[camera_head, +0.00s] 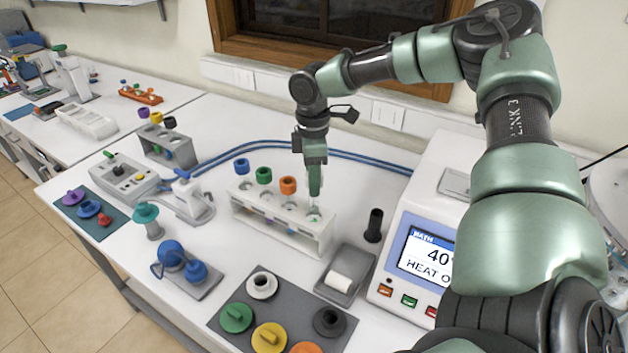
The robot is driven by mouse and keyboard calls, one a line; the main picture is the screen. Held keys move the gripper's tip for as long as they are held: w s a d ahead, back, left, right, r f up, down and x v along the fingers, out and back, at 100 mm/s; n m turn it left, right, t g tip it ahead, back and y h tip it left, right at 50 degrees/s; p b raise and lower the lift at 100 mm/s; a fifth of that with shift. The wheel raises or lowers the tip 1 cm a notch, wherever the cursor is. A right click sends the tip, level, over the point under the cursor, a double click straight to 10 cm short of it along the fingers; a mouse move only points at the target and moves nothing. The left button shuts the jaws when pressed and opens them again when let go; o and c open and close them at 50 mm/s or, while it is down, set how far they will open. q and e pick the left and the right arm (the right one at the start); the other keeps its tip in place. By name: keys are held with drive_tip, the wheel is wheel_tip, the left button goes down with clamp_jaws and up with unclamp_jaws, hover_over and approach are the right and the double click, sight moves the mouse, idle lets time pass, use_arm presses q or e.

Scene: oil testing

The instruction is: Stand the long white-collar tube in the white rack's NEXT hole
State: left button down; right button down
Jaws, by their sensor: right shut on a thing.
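The white rack (283,235) stands on the bench near the middle of the view. My right gripper (315,190) points down over the rack's rightmost hole (314,214), just right of the orange collar. It is shut on a slim clear tube, which looks upright; its collar is mostly hidden by the fingers. The tube's lower end is at the hole, but I cannot tell how deep it is. My left gripper is out of view.
A grey mat with coloured caps (269,337) lies in front. A grey tray with a white roll (341,283), a black cylinder (374,225) and the bath unit (425,250) stand close on the right. A blue hose (350,153) runs behind the rack.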

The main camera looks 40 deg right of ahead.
drive_tip(key=shift+f, duration=0.1)
drive_tip(key=shift+f+b, duration=1.5)
drive_tip(key=shift+f, duration=0.35)
drive_tip(key=shift+f+b, duration=0.5)
drive_tip(key=shift+f, duration=0.2)
drive_tip(key=c, duration=0.8)
unclamp_jaws()
wheel_tip(320, 180, up, 7)
drive_tip(key=shift+f+b, duration=0.15)
drive_tip(key=shift+b, duration=0.8)
drive_tip(key=shift+r, duration=0.65)
